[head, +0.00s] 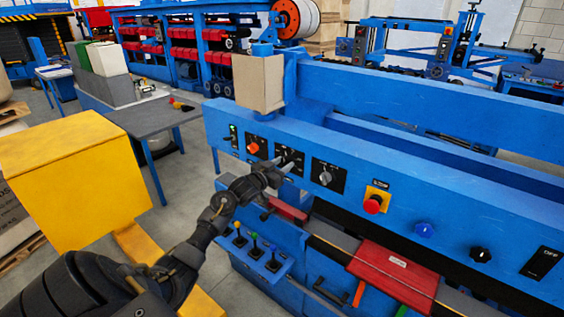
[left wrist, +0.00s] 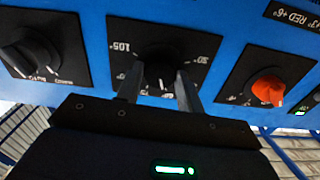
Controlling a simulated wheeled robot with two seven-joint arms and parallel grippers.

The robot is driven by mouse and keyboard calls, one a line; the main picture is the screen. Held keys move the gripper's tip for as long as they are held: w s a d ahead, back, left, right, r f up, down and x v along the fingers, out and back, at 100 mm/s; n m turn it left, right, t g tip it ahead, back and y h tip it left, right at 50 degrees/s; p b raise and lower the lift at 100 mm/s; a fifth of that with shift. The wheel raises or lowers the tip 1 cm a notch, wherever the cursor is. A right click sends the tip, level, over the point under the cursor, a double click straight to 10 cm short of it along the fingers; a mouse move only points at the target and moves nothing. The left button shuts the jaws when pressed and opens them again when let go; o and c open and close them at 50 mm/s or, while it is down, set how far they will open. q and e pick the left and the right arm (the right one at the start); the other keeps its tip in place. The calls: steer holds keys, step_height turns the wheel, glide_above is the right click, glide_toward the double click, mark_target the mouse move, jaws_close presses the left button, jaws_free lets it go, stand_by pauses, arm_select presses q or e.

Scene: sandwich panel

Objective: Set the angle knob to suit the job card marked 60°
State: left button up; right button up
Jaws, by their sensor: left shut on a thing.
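The angle knob (left wrist: 159,76) is a dark knob on a black dial plate (left wrist: 122,30). The plate's marks include 105° at its upper left in the left wrist view, where the lettering appears upside down or tilted. My left gripper (left wrist: 161,88) is shut on this knob, one finger on each side. In the head view the left gripper (head: 284,168) reaches the middle black plate (head: 291,154) on the blue machine front and covers most of the knob. The knob's pointer setting is not clear. No 60° job card can be read. My right gripper is not in view.
An orange knob (head: 253,148) and a grey knob (head: 325,177) flank the angle knob. A red stop button (head: 373,205), a blue knob (head: 425,230) and a black knob (head: 481,254) lie farther right. Several small levers (head: 255,249) stand below my gripper.

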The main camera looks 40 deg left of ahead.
arm_select(q)
steer(key=shift+n, duration=0.4)
steer(key=o, duration=1)
steer(key=shift+s+f, duration=0.1)
steer(key=shift+s, duration=0.2)
steer(key=s+b, duration=0.3)
steer(key=s, duration=0.7)
